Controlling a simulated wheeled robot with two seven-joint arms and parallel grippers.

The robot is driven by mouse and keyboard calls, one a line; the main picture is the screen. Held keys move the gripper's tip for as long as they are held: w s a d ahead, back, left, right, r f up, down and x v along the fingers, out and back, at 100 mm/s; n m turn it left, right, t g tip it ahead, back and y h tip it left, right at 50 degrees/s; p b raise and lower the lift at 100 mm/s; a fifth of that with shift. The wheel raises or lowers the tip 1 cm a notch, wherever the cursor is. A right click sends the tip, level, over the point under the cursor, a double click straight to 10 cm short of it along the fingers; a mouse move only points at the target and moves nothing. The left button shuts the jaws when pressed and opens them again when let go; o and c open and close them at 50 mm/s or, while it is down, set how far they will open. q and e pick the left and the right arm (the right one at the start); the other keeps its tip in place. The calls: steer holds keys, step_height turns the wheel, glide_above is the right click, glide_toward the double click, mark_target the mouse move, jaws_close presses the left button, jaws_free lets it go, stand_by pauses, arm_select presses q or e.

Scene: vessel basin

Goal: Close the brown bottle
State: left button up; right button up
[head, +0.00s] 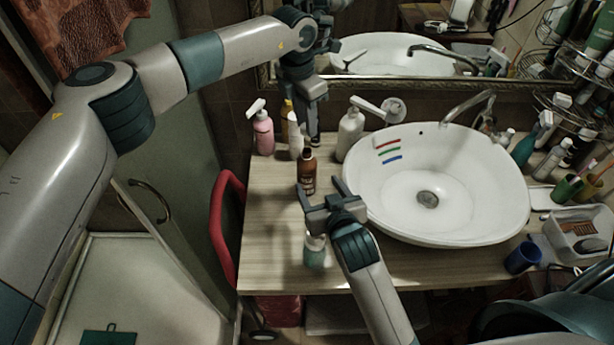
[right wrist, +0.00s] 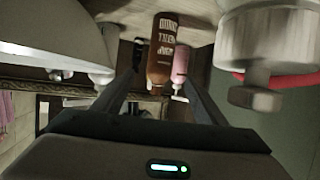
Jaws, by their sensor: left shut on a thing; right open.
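The brown bottle (head: 307,175) stands upright on the wooden counter, left of the basin. It also shows, upside down and with white lettering, in the right wrist view (right wrist: 161,55). My left gripper (head: 314,138) points down behind and slightly right of the bottle's neck in the head view. It is shut on a small dark thing, which looks like the cap; the fingers mostly hide it. My right gripper (head: 322,198) is open and empty in front of the bottle. In the right wrist view the bottle shows between its fingers (right wrist: 160,68), apparently farther off and untouched.
The white basin (head: 450,205) is close on the right. A pink pump bottle (head: 263,133), a white bottle (head: 295,138) and a white pump bottle (head: 350,133) stand around the left gripper. A teal-based bottle (head: 315,255) stands near the front edge. The counter's front left is clear.

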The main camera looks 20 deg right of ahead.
mark_target(310, 172)
steer(key=x, duration=1.1)
steer(key=shift+w, duration=0.3)
steer(key=shift+c, duration=0.3)
steer(key=c, duration=1.5)
arm_select(q)
steer(key=shift+f, duration=2.45)
arm_select(e)
steer(key=shift+c, duration=0.2)
